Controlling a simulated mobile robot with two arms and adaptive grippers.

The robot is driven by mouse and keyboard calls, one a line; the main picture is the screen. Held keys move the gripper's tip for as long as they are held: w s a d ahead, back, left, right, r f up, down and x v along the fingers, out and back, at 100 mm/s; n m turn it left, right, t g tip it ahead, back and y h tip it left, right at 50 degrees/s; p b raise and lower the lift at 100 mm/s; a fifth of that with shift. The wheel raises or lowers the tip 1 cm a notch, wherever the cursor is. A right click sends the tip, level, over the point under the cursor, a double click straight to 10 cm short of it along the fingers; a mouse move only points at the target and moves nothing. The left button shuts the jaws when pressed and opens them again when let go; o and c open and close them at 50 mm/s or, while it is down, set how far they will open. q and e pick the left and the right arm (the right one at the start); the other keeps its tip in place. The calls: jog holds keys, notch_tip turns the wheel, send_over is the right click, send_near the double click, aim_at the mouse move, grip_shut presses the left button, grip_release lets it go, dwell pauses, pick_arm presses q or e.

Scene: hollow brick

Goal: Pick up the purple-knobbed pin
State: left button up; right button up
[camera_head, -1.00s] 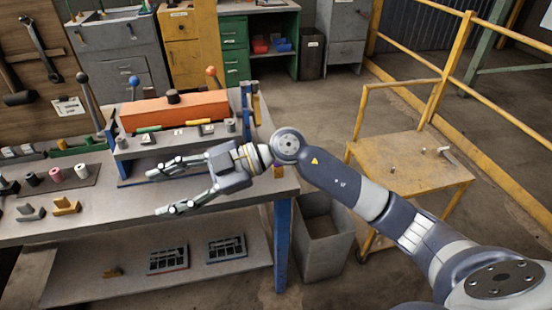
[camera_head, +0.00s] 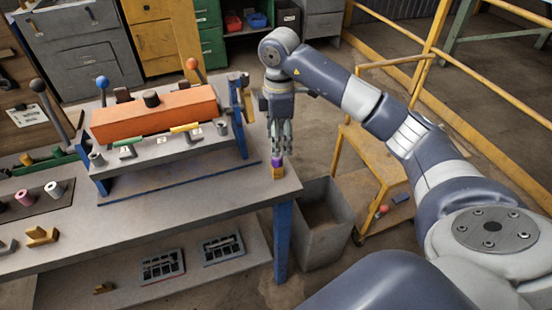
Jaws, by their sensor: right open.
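The purple-knobbed pin (camera_head: 277,161) stands upright at the right front corner of the workbench, its purple top showing above a small yellow-orange block (camera_head: 278,174). My right gripper (camera_head: 281,148) points straight down over it, open, with its fingertips close to the purple knob. I cannot tell whether the fingers are just above the knob or partly beside it. The lower part of the pin is hidden in or behind the block. My left gripper is not in view.
An orange hollow block (camera_head: 155,117) with levers sits on a raised stand left of the gripper. A grey bin (camera_head: 322,238) and a yellow cart (camera_head: 372,165) stand right of the bench.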

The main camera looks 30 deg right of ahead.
aim_at(277, 166)
jog(key=shift+f, duration=0.5)
jog(key=shift+w+f, duration=0.15)
jog(key=shift+f, duration=0.15)
jog(key=f+p, duration=0.2)
jog(key=f, duration=0.2)
jog(key=shift+a+f, duration=0.15)
jog(key=shift+a, duration=0.05)
jog(key=shift+f, duration=0.4)
jog(key=shift+c, duration=0.4)
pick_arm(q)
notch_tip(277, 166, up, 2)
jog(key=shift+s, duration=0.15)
pick_arm(e)
grip_shut()
